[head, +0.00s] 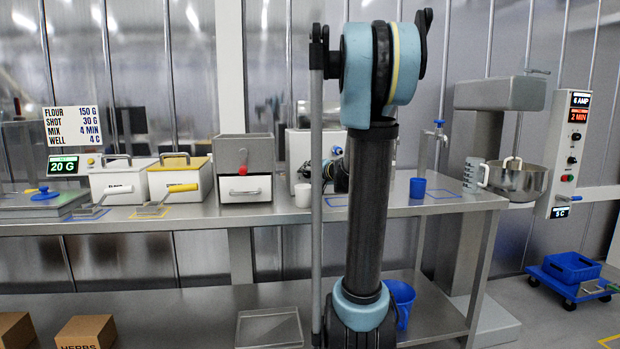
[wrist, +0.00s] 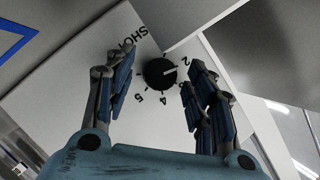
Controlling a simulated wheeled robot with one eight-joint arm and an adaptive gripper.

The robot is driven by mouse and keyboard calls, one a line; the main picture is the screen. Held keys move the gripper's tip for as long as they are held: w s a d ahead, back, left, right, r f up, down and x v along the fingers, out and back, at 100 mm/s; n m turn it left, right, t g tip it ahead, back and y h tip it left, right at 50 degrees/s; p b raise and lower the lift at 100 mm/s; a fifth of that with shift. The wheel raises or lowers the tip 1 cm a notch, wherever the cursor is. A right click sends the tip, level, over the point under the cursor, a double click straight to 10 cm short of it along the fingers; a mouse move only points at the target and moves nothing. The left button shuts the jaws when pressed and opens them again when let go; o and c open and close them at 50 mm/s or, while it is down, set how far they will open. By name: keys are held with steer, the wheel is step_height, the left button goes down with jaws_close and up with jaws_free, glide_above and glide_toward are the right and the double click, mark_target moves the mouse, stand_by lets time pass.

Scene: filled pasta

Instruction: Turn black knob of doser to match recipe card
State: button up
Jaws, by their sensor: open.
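The doser's black knob (wrist: 159,73) sits on a white panel marked SHOT, with numbers around it. A pale mark on the knob appears to point near the 2, but it is small. My gripper (wrist: 161,64) is open, with one finger on each side of the knob; I cannot tell whether either touches it. The white doser (head: 304,150) stands on the bench in the head view, largely hidden by my arm. The recipe card (head: 72,127) reads flour 150 g, shot 30 g, mix 4 min, well 4 C.
A white cup (head: 303,195) stands before the doser. A grey box with a white drawer (head: 245,188) and lidded bins (head: 179,178) are to the left. A blue cup (head: 417,188) and a mixer bowl (head: 517,180) are to the right. A scale display (head: 63,166) reads 20 G.

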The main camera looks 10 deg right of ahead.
steer(key=c, duration=1.1)
steer(key=shift+o, duration=0.2)
steer(key=shift+d+m, duration=0.1)
steer(key=shift+m, duration=0.2)
steer(key=m+y, duration=0.1)
steer(key=m+t, duration=0.1)
steer(key=m, duration=0.1)
steer(key=shift+f+y, duration=0.25)
steer(key=shift+y, duration=0.15)
steer(key=shift+s+f+m+t+y, duration=0.15)
steer(key=shift+m+t, duration=0.4)
steer(key=shift+m, duration=0.6)
steer(key=shift+w+f+m+t+y, duration=0.1)
steer(key=shift+m+t+y, duration=0.15)
steer(key=shift+m+t, duration=0.6)
steer(key=shift+s+m, duration=0.1)
steer(key=shift+m, duration=0.3)
steer(key=o, duration=1.1)
steer(key=shift+c, duration=0.2)
